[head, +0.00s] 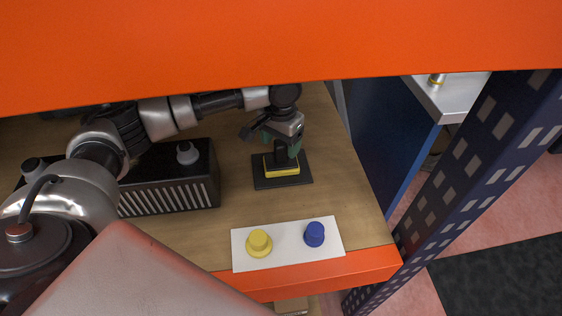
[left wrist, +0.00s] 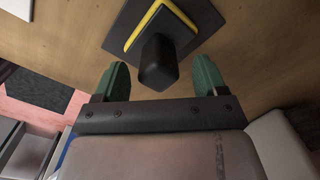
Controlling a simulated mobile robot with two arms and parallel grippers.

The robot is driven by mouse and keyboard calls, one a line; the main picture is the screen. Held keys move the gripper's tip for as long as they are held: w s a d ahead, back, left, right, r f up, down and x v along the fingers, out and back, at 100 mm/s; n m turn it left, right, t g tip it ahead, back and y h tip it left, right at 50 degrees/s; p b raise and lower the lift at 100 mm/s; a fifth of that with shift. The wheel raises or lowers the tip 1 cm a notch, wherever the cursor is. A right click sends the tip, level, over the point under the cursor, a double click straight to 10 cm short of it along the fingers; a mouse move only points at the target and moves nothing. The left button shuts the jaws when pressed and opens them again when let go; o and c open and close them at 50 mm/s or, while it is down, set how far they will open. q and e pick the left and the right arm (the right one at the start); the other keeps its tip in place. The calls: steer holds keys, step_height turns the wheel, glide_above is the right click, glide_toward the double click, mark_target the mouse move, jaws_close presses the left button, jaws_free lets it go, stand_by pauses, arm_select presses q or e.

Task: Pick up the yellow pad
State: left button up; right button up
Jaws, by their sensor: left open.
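The yellow pad (head: 286,170) lies on a black square plate (head: 262,181) on the wooden shelf, and a black upright handle stands on top of it. In the left wrist view the pad (left wrist: 184,14) shows as a yellow edge behind the black handle (left wrist: 157,62). My left gripper (head: 281,148) is above the pad at the handle. In the left wrist view its green fingertips (left wrist: 159,78) are open, one on each side of the handle's end, with gaps to both. The underside of the pad is hidden. My right gripper is not in view.
A white board (head: 284,258) with a yellow knob (head: 259,243) and a blue knob (head: 314,234) lies near the shelf's front edge. A black vented box (head: 165,195) stands left of the pad. An orange beam (head: 280,45) runs above. Bare wood lies around the plate.

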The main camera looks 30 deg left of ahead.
arm_select(q)
step_height(320, 180, down, 2)
steer(key=shift+d+f, duration=0.1)
steer(key=shift+f, duration=0.35)
steer(key=shift+c, duration=0.6)
steer(key=c, duration=1)
steer(key=shift+c, duration=0.2)
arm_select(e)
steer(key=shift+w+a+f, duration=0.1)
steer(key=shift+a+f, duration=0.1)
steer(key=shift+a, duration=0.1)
arm_select(q)
steer(key=shift+r, duration=0.15)
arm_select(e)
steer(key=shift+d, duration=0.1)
arm_select(q)
steer(key=shift+r, duration=0.3)
step_height(320, 180, up, 4)
steer(key=shift+f, duration=0.1)
steer(key=s+d+r+p, duration=0.2)
steer(key=s+d+r, duration=0.4)
steer(key=s+d, duration=0.2)
steer(key=shift+r, duration=0.2)
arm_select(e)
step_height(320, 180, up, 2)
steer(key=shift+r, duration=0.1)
